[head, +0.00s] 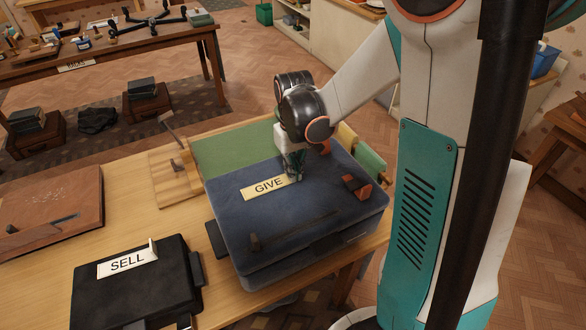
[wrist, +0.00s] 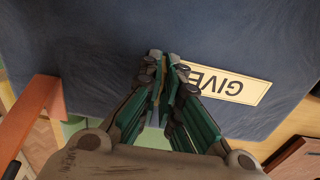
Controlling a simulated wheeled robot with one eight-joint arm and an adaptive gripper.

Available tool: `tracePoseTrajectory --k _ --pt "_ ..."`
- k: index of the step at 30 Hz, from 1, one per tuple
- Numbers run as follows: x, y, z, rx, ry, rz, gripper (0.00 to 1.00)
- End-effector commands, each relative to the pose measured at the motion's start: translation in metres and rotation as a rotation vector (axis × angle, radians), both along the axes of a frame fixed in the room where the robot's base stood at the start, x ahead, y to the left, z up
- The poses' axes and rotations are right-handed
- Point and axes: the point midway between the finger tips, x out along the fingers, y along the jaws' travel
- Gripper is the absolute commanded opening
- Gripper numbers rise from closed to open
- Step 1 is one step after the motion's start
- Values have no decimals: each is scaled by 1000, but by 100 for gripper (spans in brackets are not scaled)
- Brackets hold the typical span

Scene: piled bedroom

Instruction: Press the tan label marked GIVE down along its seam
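The tan label marked GIVE (head: 262,188) lies on top of the dark blue case (head: 312,205) and looks flat along the part that shows. My gripper (head: 295,178) points down at the label's right end in the head view and hides that end. In the wrist view the label (wrist: 242,87) reads upside down, right of my fingers, and its near end passes behind them. My gripper's fingertips (wrist: 166,57) are together, with a thin yellowish sliver showing between them. Whether they touch the label or the case (wrist: 95,45) is hard to tell.
A black case (head: 135,290) with a SELL label (head: 127,262), one end raised, stands front left. A wooden board (head: 45,212) lies far left. Bare tabletop (head: 150,215) shows between.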

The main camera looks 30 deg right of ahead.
Motion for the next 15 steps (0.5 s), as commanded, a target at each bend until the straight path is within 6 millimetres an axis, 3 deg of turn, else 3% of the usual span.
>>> tracePoseTrajectory --k 6,10,15 --pt "0 0 0 0 0 0 0" --pt "0 0 0 0 0 0 28" --pt "0 0 0 0 0 0 28"
